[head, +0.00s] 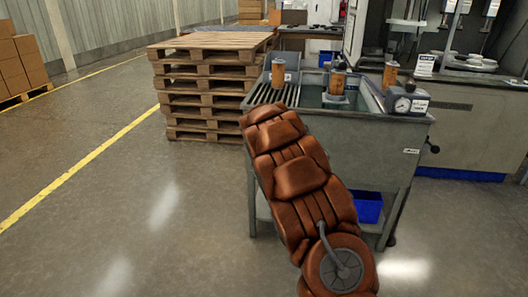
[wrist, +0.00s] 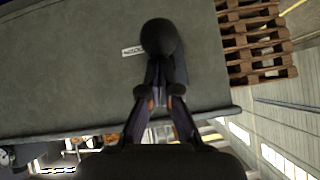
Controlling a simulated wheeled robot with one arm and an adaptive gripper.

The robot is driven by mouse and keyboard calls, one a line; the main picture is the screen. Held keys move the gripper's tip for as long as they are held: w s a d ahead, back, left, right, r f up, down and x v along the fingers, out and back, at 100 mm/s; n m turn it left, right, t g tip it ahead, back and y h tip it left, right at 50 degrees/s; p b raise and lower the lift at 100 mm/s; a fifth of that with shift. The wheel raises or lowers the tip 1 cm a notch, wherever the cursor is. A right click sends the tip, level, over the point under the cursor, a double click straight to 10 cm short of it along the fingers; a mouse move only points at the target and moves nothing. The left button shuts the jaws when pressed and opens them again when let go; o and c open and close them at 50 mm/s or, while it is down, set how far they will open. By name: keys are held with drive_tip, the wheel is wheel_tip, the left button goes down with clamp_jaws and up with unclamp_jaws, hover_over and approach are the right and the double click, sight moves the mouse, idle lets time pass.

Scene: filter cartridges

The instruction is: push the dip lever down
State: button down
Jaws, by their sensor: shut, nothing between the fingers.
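A dark lever with a round black knob (wrist: 160,38) stands out from the grey tank front in the wrist view. A small white label, too blurred to read, is beside it on the panel. My gripper (wrist: 159,96) is shut and empty, its fingers pointing at the knob and overlapping the lever's lower part. I cannot tell whether they touch. In the head view my own arm hides the gripper and part of the tank front. That view also shows a black knob (head: 434,148) at the right end of the grey wash tank (head: 375,150); I cannot tell whether it is the same one.
Orange cartridges (head: 278,73) and a pressure gauge (head: 402,104) are on the tank. A blue bin (head: 368,207) sits below it. Stacked pallets (head: 205,85) stand to the left. The floor at the left front is clear.

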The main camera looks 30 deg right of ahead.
drive_tip(key=shift+s+a+f+t+h+b, duration=0.1)
drive_tip(key=shift+f+t+h+b, duration=0.55)
drive_tip(key=shift+b, duration=1.5)
drive_tip(key=shift+s+f+t+h+b, duration=0.15)
drive_tip(key=shift+f+b, duration=1)
drive_tip(key=shift+b, duration=1)
drive_tip(key=b, duration=0.3)
drive_tip(key=shift+f+t+h, duration=0.3)
drive_tip(key=shift+f+t, duration=0.05)
drive_tip(key=shift+t, duration=0.05)
drive_tip(key=shift+w+f+b, duration=0.1)
drive_tip(key=shift+f+b, duration=0.25)
drive_tip(key=shift+b, duration=0.8)
drive_tip(key=shift+f+b, duration=0.35)
drive_tip(key=shift+b, duration=0.55)
drive_tip(key=shift+f, duration=0.2)
drive_tip(key=r, duration=0.1)
drive_tip(key=r+p, duration=0.1)
drive_tip(key=r, duration=0.2)
drive_tip(key=shift+d+r, duration=0.25)
drive_tip(key=shift+r, duration=0.1)
drive_tip(key=f+p+v, duration=0.1)
drive_tip(key=p+v, duration=0.2)
drive_tip(key=v, duration=0.7)
drive_tip(key=shift+s, duration=0.3)
